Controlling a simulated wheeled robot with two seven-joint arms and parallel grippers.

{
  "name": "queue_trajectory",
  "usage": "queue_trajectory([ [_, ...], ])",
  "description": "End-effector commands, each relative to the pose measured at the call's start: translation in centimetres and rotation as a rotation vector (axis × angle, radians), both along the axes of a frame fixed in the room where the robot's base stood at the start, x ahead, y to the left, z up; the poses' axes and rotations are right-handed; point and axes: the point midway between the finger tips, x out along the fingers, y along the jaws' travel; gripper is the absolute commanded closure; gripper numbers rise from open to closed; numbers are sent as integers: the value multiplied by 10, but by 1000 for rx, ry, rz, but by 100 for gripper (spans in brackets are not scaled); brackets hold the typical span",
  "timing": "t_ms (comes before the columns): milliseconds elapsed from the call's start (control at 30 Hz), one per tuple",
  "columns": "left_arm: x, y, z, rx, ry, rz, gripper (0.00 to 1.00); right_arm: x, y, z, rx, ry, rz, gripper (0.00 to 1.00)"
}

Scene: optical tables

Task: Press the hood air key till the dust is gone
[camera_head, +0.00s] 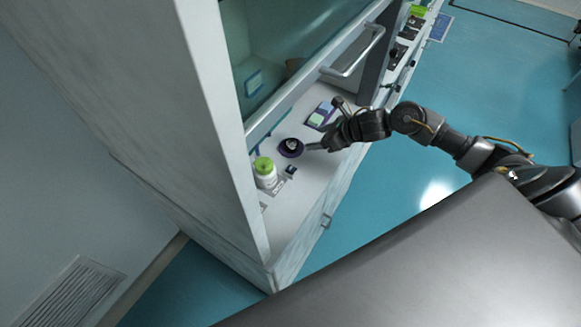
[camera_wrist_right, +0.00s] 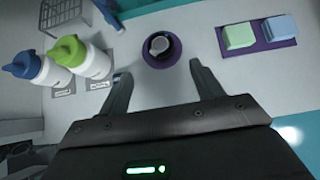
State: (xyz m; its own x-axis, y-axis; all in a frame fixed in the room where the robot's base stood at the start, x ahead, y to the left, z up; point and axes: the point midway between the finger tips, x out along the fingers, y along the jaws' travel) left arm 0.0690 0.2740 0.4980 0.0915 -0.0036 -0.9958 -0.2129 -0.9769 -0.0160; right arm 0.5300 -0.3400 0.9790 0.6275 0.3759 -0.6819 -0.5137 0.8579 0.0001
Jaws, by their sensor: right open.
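The hood (camera_head: 212,110) is a tall pale cabinet with a glass front and a bar handle (camera_head: 355,52). On its ledge a small round dark item with a light top (camera_head: 291,145) sits on a purple disc; it also shows in the right wrist view (camera_wrist_right: 160,46). A small dark block (camera_head: 291,169) lies beside it. I cannot tell which item is the air key, and no dust is discernible. My right gripper (camera_head: 323,124) is open and empty over the ledge. In the right wrist view its fingers (camera_wrist_right: 158,70) straddle the space just before the disc. My left gripper is not in view.
A white bottle with a green cap (camera_head: 265,172) stands near the ledge's near end. A blue-capped bottle (camera_wrist_right: 30,66) stands beside it in the wrist view. A purple mat (camera_wrist_right: 257,44) holds a green and a blue block. Blue floor (camera_head: 455,110) lies open at right.

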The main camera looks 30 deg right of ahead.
Motion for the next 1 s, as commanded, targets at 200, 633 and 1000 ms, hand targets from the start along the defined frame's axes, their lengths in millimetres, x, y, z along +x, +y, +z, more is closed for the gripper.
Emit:
queue_trajectory([
  [200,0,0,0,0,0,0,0,0,0,0,0,0,0,63],
  [633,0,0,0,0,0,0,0,0,0,0,0,0,0,100],
  [1000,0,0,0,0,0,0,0,0,0,0,0,0,0,100],
])
